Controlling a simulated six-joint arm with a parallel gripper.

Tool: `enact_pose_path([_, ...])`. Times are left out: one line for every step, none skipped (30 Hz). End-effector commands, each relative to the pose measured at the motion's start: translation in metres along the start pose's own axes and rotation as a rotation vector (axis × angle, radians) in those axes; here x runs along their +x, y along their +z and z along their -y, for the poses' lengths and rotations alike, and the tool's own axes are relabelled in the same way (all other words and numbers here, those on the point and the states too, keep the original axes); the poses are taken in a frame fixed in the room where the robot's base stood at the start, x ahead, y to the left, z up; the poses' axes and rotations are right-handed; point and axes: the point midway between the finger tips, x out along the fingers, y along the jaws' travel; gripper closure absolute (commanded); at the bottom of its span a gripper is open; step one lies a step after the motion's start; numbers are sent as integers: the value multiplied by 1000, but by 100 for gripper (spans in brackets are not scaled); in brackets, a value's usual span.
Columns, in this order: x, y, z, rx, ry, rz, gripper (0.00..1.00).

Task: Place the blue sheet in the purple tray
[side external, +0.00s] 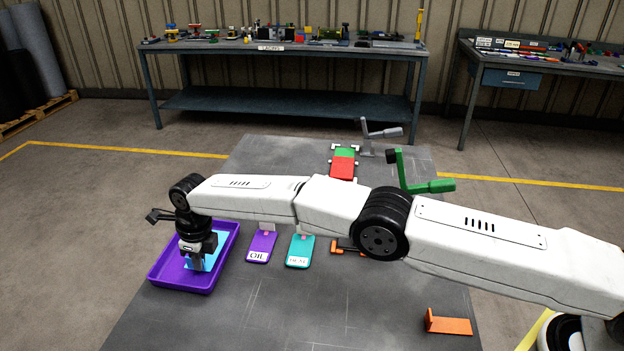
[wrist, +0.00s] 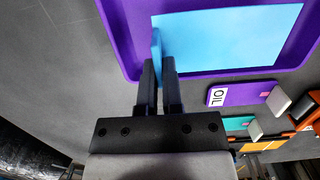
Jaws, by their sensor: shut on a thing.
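The purple tray (side external: 180,284) lies on the grey work surface at the left in the side view; it also shows at the top of the wrist view (wrist: 118,35). The light blue sheet (wrist: 230,42) is over the inside of the tray, flat in the wrist view, with a thin upright blue part at its left edge between my fingers. In the side view the sheet (side external: 219,247) is partly hidden by my gripper (side external: 197,268). My gripper points down within the tray's outline, and its fingers (wrist: 160,72) are shut on that upright part. I cannot tell whether the sheet touches the tray floor.
A purple plate marked OIL (side external: 261,246) and a teal plate (side external: 300,251) lie right of the tray. A red and green block (side external: 343,162), a green crank (side external: 420,178) and an orange bracket (side external: 448,323) are further right. Benches stand behind.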

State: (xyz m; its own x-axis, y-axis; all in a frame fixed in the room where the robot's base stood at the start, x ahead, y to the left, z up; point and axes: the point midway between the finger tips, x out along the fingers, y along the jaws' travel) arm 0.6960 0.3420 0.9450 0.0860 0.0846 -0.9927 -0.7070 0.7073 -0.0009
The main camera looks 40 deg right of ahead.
Motion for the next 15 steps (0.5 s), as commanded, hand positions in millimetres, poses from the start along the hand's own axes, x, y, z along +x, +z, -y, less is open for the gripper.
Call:
enact_pose_path([8, -2, 0, 0, 1, -4, 100])
enact_pose_path([11, -2, 0, 0, 1, -3, 100])
enact_pose_path([14, -2, 0, 0, 1, -2, 100])
enact_pose_path([17, -3, 0, 0, 1, -2, 100])
enact_pose_path([18, -3, 0, 0, 1, -2, 100])
enact_pose_path([20, -3, 0, 0, 0, -1, 100])
enact_pose_path([20, -3, 0, 0, 0, -1, 100])
enact_pose_path([21, -3, 0, 0, 0, -1, 100])
enact_pose_path([21, -3, 0, 0, 0, 0, 100])
enact_pose_path([21, -3, 0, 0, 0, 0, 100])
enact_pose_path([21, -3, 0, 0, 0, 0, 100])
enact_pose_path([21, -3, 0, 0, 0, 0, 100])
enact_pose_path([21, -3, 0, 0, 0, 0, 100])
enact_pose_path([21, -3, 0, 0, 0, 0, 100])
enact_pose_path([21, -3, 0, 0, 0, -1, 100])
